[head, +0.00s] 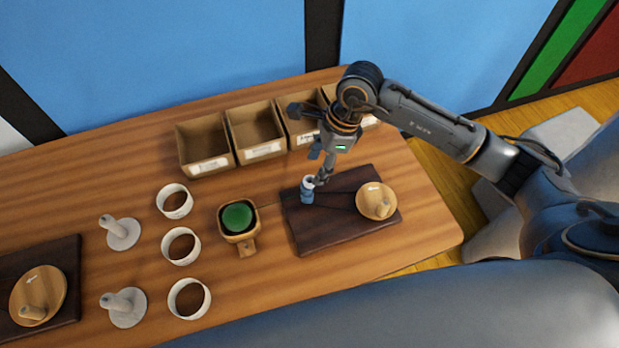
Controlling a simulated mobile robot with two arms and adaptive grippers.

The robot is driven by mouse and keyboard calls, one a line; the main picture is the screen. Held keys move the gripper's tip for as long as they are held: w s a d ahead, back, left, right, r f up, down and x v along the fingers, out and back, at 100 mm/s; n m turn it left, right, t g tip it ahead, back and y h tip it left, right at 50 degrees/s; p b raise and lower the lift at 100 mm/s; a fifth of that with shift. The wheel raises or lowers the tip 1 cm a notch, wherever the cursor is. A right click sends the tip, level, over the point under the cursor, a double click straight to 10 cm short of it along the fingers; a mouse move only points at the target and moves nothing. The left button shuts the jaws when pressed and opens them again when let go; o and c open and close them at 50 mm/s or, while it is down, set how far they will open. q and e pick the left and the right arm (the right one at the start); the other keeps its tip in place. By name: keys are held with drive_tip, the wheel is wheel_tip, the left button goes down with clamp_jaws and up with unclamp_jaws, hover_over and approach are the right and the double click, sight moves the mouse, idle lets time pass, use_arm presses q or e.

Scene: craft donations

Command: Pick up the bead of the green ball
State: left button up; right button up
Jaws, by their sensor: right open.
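A round green piece (237,216), the likely green ball bead, sits in a small square wooden holder (240,237) with a short handle, near the middle of the table. My right gripper (318,178) is open, pointing down over the dark board to the right of the holder. It is apart from the green piece. A small blue piece with a pale top (307,190) shows at its fingertips; I cannot tell whether they touch it. My left gripper is out of view.
Open cardboard boxes (205,164) with white labels line the back. White rings (181,246) and pale pegs on round bases (122,233) stand left of the holder. A dark board (340,229) carries a wooden disc (372,192); a similar disc (30,279) lies far left.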

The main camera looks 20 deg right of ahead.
sight(312, 176)
drive_tip(key=p+x, duration=0.1)
drive_tip(key=x, duration=0.2)
drive_tip(key=shift+s+a+f, duration=0.15)
drive_tip(key=shift+f, duration=0.15)
drive_tip(key=shift+a+f+p, duration=0.1)
drive_tip(key=shift+f+p, duration=0.2)
drive_tip(key=shift+f, duration=0.25)
drive_tip(key=c, duration=0.8)
